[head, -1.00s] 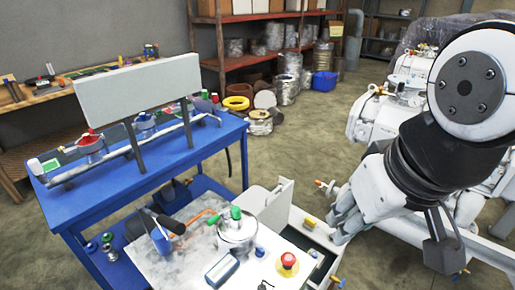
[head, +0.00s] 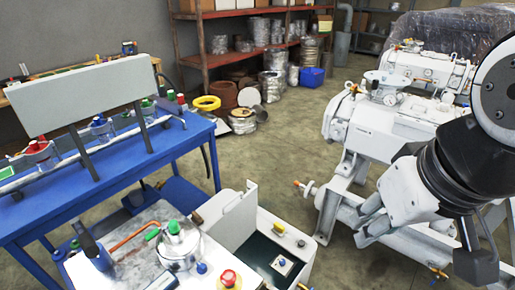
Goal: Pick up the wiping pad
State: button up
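A small flat pad with a blue edge (head: 162,282), perhaps the wiping pad, shows at the bottom edge of the head view. It lies on the white worktop (head: 128,262) and is partly cut off by the picture's edge. My gripper (head: 366,224) hangs at the right, in front of the white pump machine and well apart from the worktop. Its fingers point down and left, and nothing is clearly seen in them. Whether they are open or shut is unclear.
The blue table (head: 110,180) is left. The white pump machine (head: 385,125) is behind my arm. Floor is clear between.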

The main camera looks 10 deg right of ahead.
aim_at(279, 230)
jog(key=k, duration=1)
jog(key=i+l+u, duration=0.15)
jog(key=i+l, duration=0.15)
jog(key=i+l+u, duration=0.1)
jog(key=i+l, duration=0.15)
jog(key=i+l+u, duration=0.15)
jog(key=l, duration=0.25)
jog(key=i+l+u, duration=0.1)
jog(key=i+l, duration=0.25)
jog(key=i+l+u, duration=0.15)
jog(key=l, duration=0.25)
jog(key=i+l+u, duration=0.1)
jog(key=i+l, duration=0.2)
jog(key=l, duration=0.15)
